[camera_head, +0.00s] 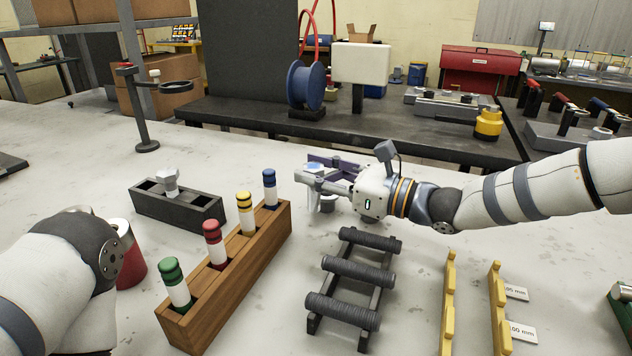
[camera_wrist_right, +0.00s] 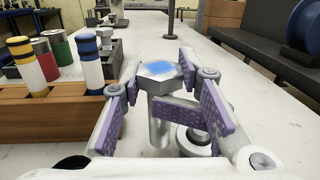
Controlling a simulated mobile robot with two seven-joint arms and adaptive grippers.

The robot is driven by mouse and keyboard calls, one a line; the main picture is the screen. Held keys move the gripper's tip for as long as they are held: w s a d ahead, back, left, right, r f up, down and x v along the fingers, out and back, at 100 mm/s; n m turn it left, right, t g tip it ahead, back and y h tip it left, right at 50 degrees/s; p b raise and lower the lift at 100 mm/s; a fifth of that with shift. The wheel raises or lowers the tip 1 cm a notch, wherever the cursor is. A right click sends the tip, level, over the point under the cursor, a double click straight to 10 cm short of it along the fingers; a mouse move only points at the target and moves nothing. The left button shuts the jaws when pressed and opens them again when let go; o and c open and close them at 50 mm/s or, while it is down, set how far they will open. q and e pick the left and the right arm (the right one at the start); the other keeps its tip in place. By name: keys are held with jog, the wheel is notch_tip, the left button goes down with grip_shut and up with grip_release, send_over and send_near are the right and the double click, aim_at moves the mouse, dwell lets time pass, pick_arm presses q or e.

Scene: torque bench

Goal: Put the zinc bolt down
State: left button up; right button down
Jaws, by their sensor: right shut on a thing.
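The zinc bolt (camera_wrist_right: 160,118) has a silver hexagonal head with a blue patch on top and a plain grey shank. In the right wrist view it hangs upright between the purple pads of my right gripper (camera_wrist_right: 165,100), which is shut on it. In the head view my right gripper (camera_head: 325,180) is over the pale bench behind the black rack, and its fingers hide much of the bolt. A similar silver bolt (camera_head: 169,178) stands in a dark block with square sockets (camera_head: 205,208). My left arm shows at the left, but its gripper is out of view.
A wooden rack (camera_head: 255,270) holds several colour-banded pegs. A black rack (camera_head: 347,300) carries dark rods. A round metal piece (camera_wrist_right: 197,140) stands beside the bolt's shank. Yellow stands (camera_head: 448,300) are at the front right. Bare bench (camera_head: 240,160) lies behind the wooden rack.

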jog(key=shift+f, duration=0.7)
jog(key=shift+f, duration=0.2)
jog(key=c, duration=0.9)
grip_release()
jog(key=shift+f, duration=0.1)
jog(key=shift+r, duration=0.3)
jog(key=v, duration=1.1)
jog(key=shift+s+d+p, duration=0.15)
jog(key=shift+d+p, duration=0.1)
jog(key=shift+p, duration=0.1)
jog(key=shift+s+d, duration=0.15)
jog(key=shift+d, duration=0.1)
